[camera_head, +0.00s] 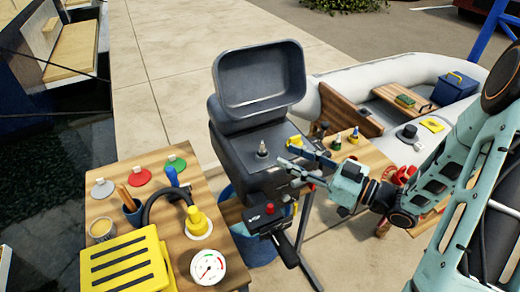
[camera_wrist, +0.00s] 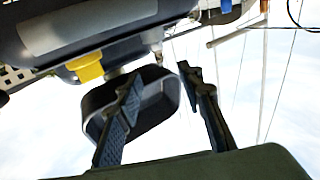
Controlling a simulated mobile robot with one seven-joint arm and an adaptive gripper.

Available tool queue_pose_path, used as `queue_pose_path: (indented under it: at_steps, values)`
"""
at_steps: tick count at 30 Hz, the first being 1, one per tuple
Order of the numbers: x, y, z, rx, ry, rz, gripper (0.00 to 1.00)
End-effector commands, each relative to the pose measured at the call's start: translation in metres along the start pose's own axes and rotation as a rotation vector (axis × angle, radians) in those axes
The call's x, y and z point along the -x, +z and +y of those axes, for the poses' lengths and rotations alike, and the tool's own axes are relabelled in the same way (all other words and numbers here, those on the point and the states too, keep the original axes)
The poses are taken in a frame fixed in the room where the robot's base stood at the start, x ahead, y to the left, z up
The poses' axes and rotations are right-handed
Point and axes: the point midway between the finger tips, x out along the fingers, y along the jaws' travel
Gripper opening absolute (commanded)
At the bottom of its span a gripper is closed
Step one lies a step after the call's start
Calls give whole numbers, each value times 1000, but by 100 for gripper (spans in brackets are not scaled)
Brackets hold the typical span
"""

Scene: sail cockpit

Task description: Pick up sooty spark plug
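A small dark-tipped plug with a pale body, likely the sooty spark plug (camera_head: 262,149), stands upright on top of the dark grey outboard motor (camera_head: 228,135). My gripper (camera_head: 290,154) reaches in from the right, its fingers pointing left toward the plug, with a gap between them. In the wrist view my gripper (camera_wrist: 160,74) is open with nothing between the fingers. A small plug-like tip (camera_wrist: 158,52), probably the same plug, hangs in that upturned view just beyond the fingertips. Soot cannot be made out.
The motor's open cowl (camera_head: 258,75) rises behind the plug. A wooden table (camera_head: 190,250) at the left holds a yellow case (camera_head: 125,265), a gauge (camera_head: 208,266) and a hose. Small fittings (camera_head: 337,142) stand on the right table, before a grey inflatable boat (camera_head: 400,75).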

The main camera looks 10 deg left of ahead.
Motion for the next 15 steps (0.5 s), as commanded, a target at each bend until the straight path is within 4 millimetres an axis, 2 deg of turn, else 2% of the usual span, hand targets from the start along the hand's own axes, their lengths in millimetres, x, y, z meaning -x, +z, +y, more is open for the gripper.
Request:
queue_pose_path:
  at_steps: [3, 11, 15]
  values:
    - [-22, 0, -1, 2, -4, -1, 35]
    - [-45, 0, 0, 3, -1, -2, 35]
    - [-65, 0, -1, 3, -3, -2, 35]
